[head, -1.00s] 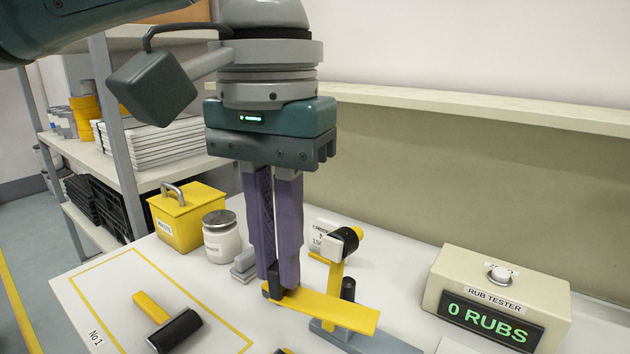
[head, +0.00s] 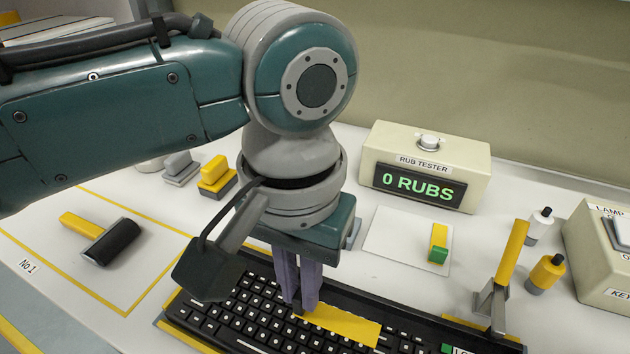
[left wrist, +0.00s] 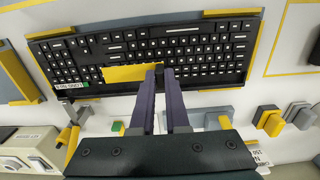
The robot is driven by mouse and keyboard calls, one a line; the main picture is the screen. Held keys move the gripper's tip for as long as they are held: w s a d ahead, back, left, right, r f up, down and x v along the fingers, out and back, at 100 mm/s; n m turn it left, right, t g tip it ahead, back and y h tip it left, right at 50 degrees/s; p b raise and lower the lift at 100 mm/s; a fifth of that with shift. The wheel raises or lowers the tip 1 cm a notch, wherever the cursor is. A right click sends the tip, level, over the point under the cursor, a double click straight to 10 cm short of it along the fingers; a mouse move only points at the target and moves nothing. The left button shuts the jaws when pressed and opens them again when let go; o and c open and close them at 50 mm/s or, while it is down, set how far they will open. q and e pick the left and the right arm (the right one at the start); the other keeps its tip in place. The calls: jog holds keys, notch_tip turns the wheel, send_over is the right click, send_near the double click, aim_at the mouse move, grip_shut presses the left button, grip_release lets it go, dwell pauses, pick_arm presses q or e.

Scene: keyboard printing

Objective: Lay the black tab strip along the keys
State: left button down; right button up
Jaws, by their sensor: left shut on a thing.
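The black tab strip (head: 340,325) is a flat yellow strip with a dark tab at one end. My left gripper (head: 298,308) points down and is shut on that tab. The strip lies lengthwise over the middle of the black keyboard (head: 238,318), roughly parallel to its key rows. In the left wrist view the strip (left wrist: 127,73) reaches left from the fingertips across the near key rows of the keyboard (left wrist: 215,45). Whether it touches the keys or hovers just above, I cannot tell. My right gripper is not in view.
The rub tester (head: 425,170), showing 0 RUBS, stands behind. A black roller with a yellow handle (head: 110,240) lies left in a yellow outline. A white pad (head: 395,240) with a yellow-green block (head: 438,243), an upright yellow lever (head: 512,255) and small bottles (head: 545,272) are right.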

aim_at(302, 313)
pick_arm(q)
notch_tip(302, 313, down, 3)
jog(key=b, duration=0.2)
jog(key=shift+b, duration=0.4)
jog(key=shift+f+b, duration=0.4)
jog(key=shift+f, duration=0.9)
jog(key=shift+f, duration=0.45)
jog(key=c, duration=0.8)
grip_release()
jog(key=shift+c, duration=0.2)
jog(key=shift+r, duration=0.1)
notch_tip(302, 313, up, 7)
jog(key=p, duration=0.8)
jog(key=shift+s, duration=0.1)
